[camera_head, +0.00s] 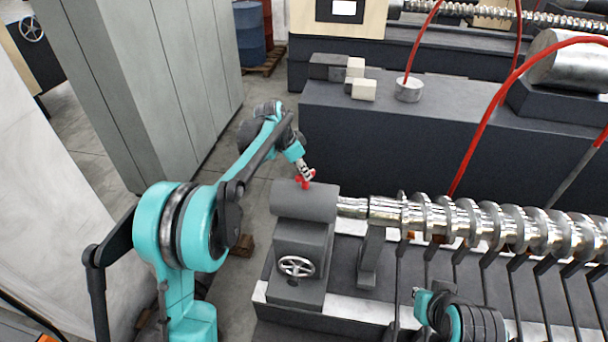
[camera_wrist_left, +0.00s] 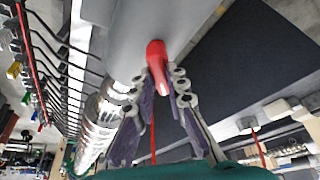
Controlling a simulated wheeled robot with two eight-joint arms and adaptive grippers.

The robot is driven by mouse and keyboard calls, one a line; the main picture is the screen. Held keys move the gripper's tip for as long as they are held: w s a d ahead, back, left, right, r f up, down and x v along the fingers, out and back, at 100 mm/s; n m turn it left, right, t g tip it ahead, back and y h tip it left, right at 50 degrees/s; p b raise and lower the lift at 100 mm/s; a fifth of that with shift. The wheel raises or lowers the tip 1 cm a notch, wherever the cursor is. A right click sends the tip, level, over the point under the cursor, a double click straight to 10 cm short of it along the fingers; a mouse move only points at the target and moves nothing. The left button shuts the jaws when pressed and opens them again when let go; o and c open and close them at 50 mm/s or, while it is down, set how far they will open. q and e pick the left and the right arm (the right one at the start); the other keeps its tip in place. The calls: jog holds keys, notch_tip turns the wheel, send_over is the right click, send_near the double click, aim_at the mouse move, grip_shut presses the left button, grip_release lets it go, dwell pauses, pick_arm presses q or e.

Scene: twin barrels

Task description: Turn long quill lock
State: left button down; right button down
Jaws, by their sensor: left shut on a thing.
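The quill lock is a small red lever (camera_head: 301,183) on top of the grey tailstock (camera_head: 305,205), at the centre of the head view. In the left wrist view the red lever (camera_wrist_left: 156,58) stands out from the grey tailstock surface, its tip between the fingers. My left gripper (camera_head: 307,174) comes down on it from above and behind. In the wrist view the left gripper (camera_wrist_left: 160,88) is shut on the lever, one finger on each side. My right arm (camera_head: 460,318) is low at the right, well apart from the lever; its fingers are too small to read.
A shiny screw shaft (camera_head: 480,222) runs right from the tailstock. A dark machine bed (camera_head: 400,135) with red hoses stands behind. A tall grey cabinet (camera_head: 150,80) is at the left, with open floor before it.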

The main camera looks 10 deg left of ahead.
pick_arm(q)
jog(key=m+g, duration=0.1)
jog(key=m, duration=0.2)
jog(key=shift+w+a+m+h+b, duration=0.1)
jog(key=shift+w+m+h+b, duration=0.05)
jog(key=shift+m+h+b, duration=0.2)
jog(key=shift+w+m+g+h, duration=0.15)
jog(key=shift+m+g, duration=0.35)
jog(key=shift+m, duration=0.6)
jog(key=shift+s+m+g+h, duration=0.1)
jog(key=shift+m+g, duration=0.4)
jog(key=shift+m, duration=0.55)
jog(key=shift+r, duration=0.1)
jog(key=c, duration=1.5)
grip_release()
jog(key=shift+c, duration=0.2)
jog(key=v, duration=1.2)
